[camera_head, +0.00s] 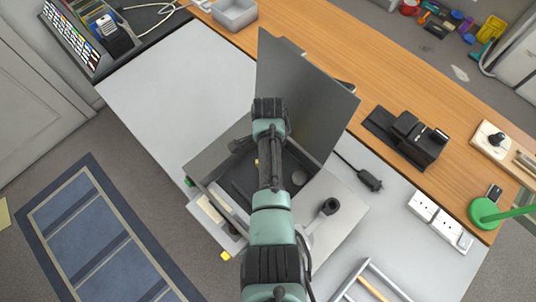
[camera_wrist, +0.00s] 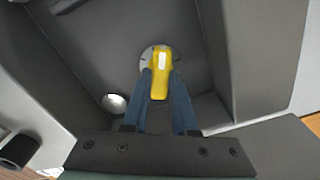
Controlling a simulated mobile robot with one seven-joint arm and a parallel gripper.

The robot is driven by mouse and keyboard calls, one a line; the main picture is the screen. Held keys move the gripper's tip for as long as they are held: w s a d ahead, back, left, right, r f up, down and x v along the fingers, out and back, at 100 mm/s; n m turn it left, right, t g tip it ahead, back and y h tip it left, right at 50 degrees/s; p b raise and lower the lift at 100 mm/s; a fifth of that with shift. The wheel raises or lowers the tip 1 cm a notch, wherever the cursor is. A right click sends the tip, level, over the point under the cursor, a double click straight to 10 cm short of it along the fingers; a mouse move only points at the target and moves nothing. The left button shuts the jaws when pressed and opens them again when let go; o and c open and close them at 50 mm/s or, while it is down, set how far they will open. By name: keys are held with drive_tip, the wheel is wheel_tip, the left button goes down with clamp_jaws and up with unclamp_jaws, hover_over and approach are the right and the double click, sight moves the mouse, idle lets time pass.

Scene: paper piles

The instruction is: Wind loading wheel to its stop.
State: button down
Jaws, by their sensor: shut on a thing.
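The loading wheel (camera_wrist: 147,58) shows in the wrist view as a small pale disc with dark marks on the dark inner wall of the machine. A yellow handle (camera_wrist: 159,75) stands out in front of it and hides most of the disc. My gripper (camera_wrist: 160,82) is shut on the yellow handle, with one blue finger at each side. In the head view, the grey machine (camera_head: 335,226) sits on the table with its dark lid (camera_head: 300,90) raised. My arm reaches into its open well and covers much of it; the wheel cannot be made out there.
A round silver knob (camera_wrist: 115,103) is left of my fingers. A black cylinder (camera_head: 329,206) stands on the machine's right side. A black adapter (camera_head: 370,180), a white socket strip (camera_head: 440,219) and a black device (camera_head: 408,138) lie to the right. The pale tabletop (camera_head: 180,85) is clear at upper left.

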drive_tip(key=shift+w+d, duration=0.1)
drive_tip(key=c, duration=0.7)
unclamp_jaws()
drive_tip(key=shift+r, duration=0.1)
wheel_tip(320, 180, up, 13)
drive_tip(key=shift+p, duration=0.3)
